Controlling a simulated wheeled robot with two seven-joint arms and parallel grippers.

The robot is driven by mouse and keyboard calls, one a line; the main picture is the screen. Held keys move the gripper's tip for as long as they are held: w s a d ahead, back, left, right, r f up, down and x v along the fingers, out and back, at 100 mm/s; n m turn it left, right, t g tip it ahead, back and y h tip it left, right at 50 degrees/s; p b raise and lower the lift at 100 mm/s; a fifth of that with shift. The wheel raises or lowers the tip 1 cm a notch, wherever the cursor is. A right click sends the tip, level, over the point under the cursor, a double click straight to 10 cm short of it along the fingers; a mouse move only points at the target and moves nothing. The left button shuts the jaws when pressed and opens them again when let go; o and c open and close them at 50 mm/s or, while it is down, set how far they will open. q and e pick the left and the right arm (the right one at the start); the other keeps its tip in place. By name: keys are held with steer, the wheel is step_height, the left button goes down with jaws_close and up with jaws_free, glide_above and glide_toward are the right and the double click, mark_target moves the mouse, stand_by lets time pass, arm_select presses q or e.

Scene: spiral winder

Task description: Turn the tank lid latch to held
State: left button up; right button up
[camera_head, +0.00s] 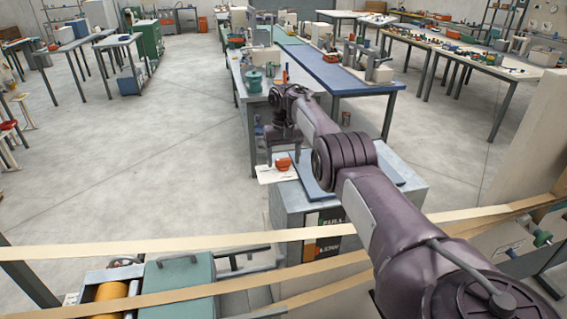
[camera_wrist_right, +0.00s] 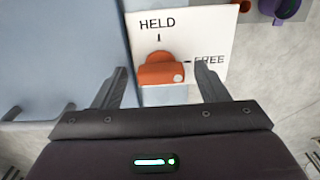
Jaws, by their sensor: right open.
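The orange latch (camera_wrist_right: 161,70) sits on a white plate (camera_wrist_right: 207,30) marked HELD at the top and FREE at the right. Its pale dot is at its right end, on the FREE side and away from the HELD mark. In the head view the orange latch (camera_head: 283,164) shows on the left of the grey tank (camera_head: 290,212), beside the blue lid (camera_head: 318,190). My right gripper (camera_wrist_right: 162,88) is open, its fingers to the left and right of the latch with a visible gap on each side. My left gripper is out of view.
A pale blue panel (camera_wrist_right: 60,45) fills the left of the wrist view. A purple round part (camera_wrist_right: 287,8) is at its top right corner. Tan bands (camera_head: 150,246) cross the foreground of the head view. A blue-topped bench (camera_head: 345,76) stands behind the tank. Open floor lies left.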

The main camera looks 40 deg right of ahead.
steer(key=shift+w, duration=0.1)
steer(key=shift+c, duration=1)
steer(key=c, duration=0.8)
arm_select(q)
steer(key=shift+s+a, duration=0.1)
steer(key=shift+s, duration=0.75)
